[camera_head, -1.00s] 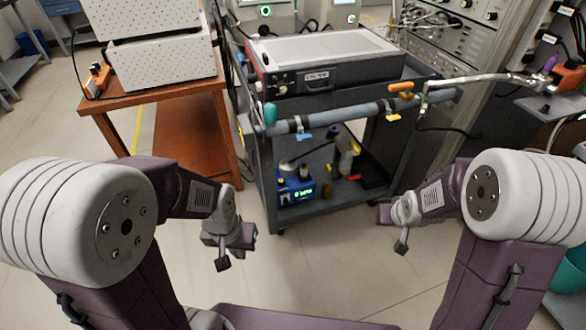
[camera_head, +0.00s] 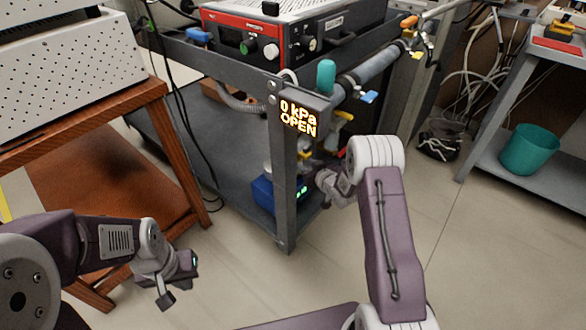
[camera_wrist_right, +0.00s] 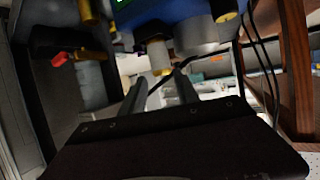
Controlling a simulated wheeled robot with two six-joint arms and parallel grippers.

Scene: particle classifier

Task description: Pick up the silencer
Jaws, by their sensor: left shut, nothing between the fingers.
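No part is marked as the silencer, so I cannot tell for sure which one it is. In the right wrist view a small cream cylinder with a yellow end (camera_wrist_right: 160,57) shows beyond the fingertips, under a blue box. My right gripper (camera_wrist_right: 161,90) has its two fingers apart, with nothing seen between them. In the head view my right arm reaches to the cart's lower level, where its gripper is mostly hidden. A teal capped cylinder (camera_head: 326,76) stands upright at the cart's corner. My left gripper (camera_head: 178,283) is shut and empty, left of the cart.
The grey cart's front post (camera_head: 285,190) stands close left of my right gripper. A display reading "0 kPa OPEN" (camera_head: 300,118) is on it. A blue box (camera_head: 263,194) sits on the lower shelf. A wooden table (camera_head: 80,130) is left; a teal bin (camera_head: 528,149) is right.

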